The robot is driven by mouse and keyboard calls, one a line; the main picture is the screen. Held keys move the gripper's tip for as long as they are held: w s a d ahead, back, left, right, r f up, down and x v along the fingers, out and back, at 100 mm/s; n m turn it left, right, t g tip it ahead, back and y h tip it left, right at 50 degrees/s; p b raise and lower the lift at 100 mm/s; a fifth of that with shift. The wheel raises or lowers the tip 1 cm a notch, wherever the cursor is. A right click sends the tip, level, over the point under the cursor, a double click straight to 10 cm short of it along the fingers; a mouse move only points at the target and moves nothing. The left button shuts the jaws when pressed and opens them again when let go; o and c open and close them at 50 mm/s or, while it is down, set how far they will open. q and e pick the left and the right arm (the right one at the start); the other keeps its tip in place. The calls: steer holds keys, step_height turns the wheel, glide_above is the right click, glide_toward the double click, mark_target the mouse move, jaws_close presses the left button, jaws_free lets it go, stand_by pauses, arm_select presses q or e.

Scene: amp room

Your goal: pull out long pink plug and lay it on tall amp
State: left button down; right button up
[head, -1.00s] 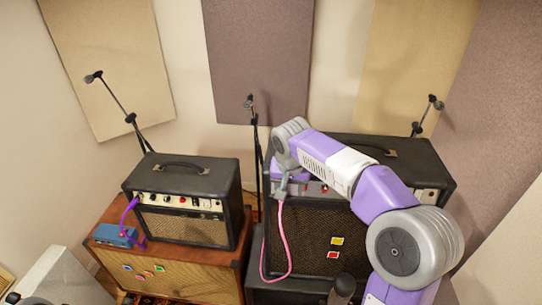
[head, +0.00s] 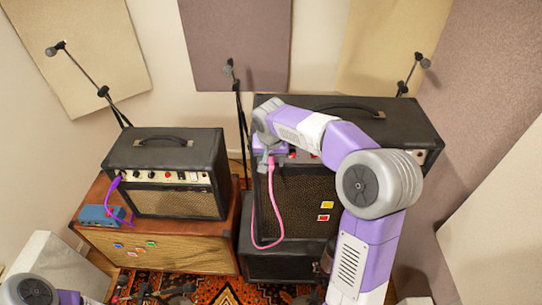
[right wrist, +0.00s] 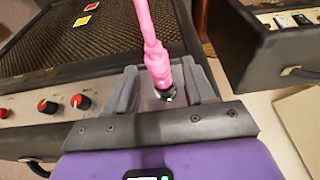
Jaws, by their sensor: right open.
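The long pink plug (right wrist: 160,66) shows in the right wrist view between the two fingers of my right gripper (right wrist: 162,88), its cable running up and away. A metal collar and tip show at its near end. The fingers are open, with a gap beside the plug. In the head view my right gripper (head: 268,158) is at the front panel of the large black amp (head: 400,120), and the pink cable (head: 256,220) loops down its grille. Whether the plug sits in a jack is hidden.
A smaller black amp (head: 192,150) with a purple cable (head: 113,188) stands on a brown cabinet (head: 200,252) at left, beside a blue box (head: 100,216). Microphone stands rise behind. The large amp's top has a handle (head: 345,107) and clear room around it.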

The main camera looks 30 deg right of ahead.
steer(key=shift+w, duration=0.1)
jaws_close()
stand_by(0.3)
